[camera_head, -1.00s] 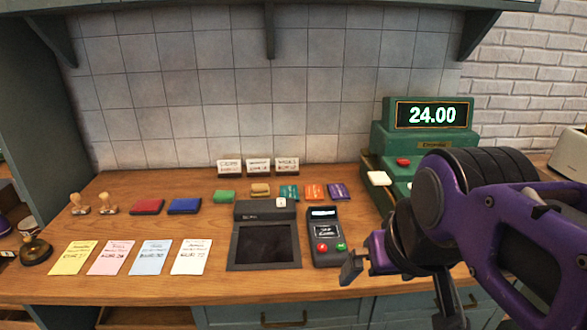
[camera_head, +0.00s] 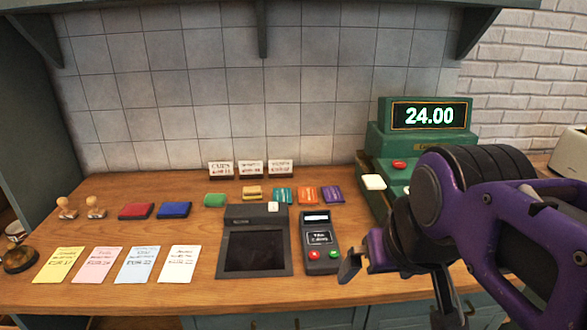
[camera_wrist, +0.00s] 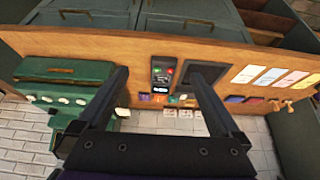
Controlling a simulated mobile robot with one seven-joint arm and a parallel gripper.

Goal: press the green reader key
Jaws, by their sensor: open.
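The card reader (camera_head: 307,235) is a dark upright-shaped device lying on the wooden counter, with a small screen. Its green key (camera_head: 334,255) is at the lower right of its face, beside a red key (camera_head: 314,254). My gripper (camera_head: 398,288) is open and empty, to the right of the reader and apart from it. In the wrist view the reader (camera_wrist: 163,62) appears upside down between the two fingers of my gripper (camera_wrist: 157,74), beyond their tips. The green key (camera_wrist: 156,70) is small there.
A black pad (camera_head: 254,250) lies left of the reader. A green cash register (camera_head: 375,139) showing 24.00 stands behind on the right. Coloured cards (camera_head: 307,196), ink pads (camera_head: 174,210), paper slips (camera_head: 179,264) and stamps (camera_head: 95,207) cover the counter. The tiled wall is behind.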

